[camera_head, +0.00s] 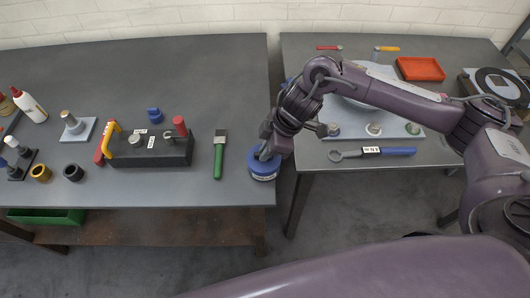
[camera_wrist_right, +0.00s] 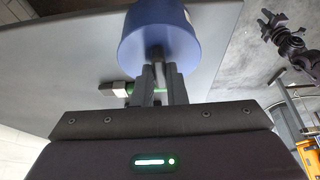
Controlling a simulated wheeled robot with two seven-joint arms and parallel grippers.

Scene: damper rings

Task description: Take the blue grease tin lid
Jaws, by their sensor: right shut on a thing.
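The blue grease tin (camera_head: 263,176) stands at the front right corner of the left table, with a pale label on its side. My right gripper (camera_head: 268,153) reaches down onto its top from the right. In the right wrist view the fingers (camera_wrist_right: 158,78) are shut at the end of a smooth blue round body (camera_wrist_right: 158,35). They hold the lid by its top; the grip itself is partly hidden. I cannot tell whether the lid is seated or lifted. A dark jointed arm part (camera_wrist_right: 285,35) at the upper right looks like my left arm; its jaws are unclear.
A green-handled brush (camera_head: 219,158) lies left of the tin. A dark block (camera_head: 150,150) with a yellow handle and a red knob is further left. A gap separates the tables. The right table has a blue-handled wrench (camera_head: 372,152) and a red tray (camera_head: 420,69).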

